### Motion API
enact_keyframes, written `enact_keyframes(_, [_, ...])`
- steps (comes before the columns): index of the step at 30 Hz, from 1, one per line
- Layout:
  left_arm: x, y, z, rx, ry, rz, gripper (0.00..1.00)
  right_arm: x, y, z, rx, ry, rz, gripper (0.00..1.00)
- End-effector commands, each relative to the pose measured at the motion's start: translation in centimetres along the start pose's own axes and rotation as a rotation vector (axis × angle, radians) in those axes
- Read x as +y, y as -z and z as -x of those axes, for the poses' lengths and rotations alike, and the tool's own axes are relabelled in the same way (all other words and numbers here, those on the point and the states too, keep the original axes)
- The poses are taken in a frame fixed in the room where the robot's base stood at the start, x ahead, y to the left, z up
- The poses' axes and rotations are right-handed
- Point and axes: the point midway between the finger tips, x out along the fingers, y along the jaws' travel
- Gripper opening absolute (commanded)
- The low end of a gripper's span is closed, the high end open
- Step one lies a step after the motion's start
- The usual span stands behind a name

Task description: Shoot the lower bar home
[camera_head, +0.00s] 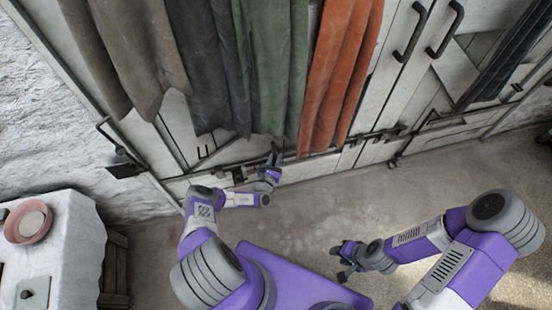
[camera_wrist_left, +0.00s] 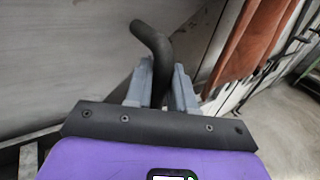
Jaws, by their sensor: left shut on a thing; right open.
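The lower bar is a dark rod with a bent handle (camera_wrist_left: 152,42), seen close in the left wrist view. My left gripper (camera_wrist_left: 162,85) has its two grey fingers on either side of the handle's shaft and is shut on it. In the head view my left gripper (camera_head: 272,172) is at the foot of the pale doors (camera_head: 180,128), just below the hanging cloths; the handle is hard to make out there. My right gripper (camera_head: 345,262) is open and empty above the floor, away from the doors.
Grey, green (camera_head: 268,70) and orange (camera_head: 338,75) cloths hang in front of the doors. Two black pull handles (camera_head: 445,30) are at the upper right. A white-covered table (camera_head: 75,240) with a pink bowl (camera_head: 28,222) stands at the left. The floor (camera_head: 300,210) before the doors is clear.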

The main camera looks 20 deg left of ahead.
Motion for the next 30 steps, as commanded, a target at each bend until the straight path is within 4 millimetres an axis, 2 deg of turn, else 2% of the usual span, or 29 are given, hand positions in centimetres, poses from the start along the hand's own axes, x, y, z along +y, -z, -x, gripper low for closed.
enact_keyframes(1, [-1.1, 0.0, 0.1, 0.003, 0.023, 0.006, 0.0, 0.0, 0.0, 0.0, 0.0, 0.0, 0.0, 0.41])
enact_keyframes(2, [-1.1, 0.1, 0.1, 0.003, 0.023, 0.006, 0.0, 0.0, 0.0, 0.0, 0.0, 0.0, 0.0, 0.41])
enact_keyframes(3, [-1.1, 0.1, 0.1, 0.003, 0.023, 0.006, 0.27, 0.0, 0.0, 0.0, 0.0, 0.0, 0.0, 0.41])
enact_keyframes(6, [-1.1, 0.1, 0.1, 0.003, 0.022, 0.006, 0.41, 0.0, 0.0, 0.0, 0.0, 0.0, 0.0, 0.41])
enact_keyframes(23, [-0.4, 0.0, 0.2, 0.002, 0.009, 0.002, 0.41, 0.0, 0.0, 0.1, 0.0, 0.0, 0.0, 0.41])
enact_keyframes(26, [-0.3, 0.0, 1.0, 0.003, 0.008, 0.002, 0.41, -0.2, 0.0, 0.5, 0.0, 0.0, 0.0, 0.41])
enact_keyframes(30, [-0.4, -0.2, 3.3, 0.005, 0.009, 0.004, 0.41, -0.5, -0.1, 1.4, 0.0, 0.0, 0.0, 0.41])
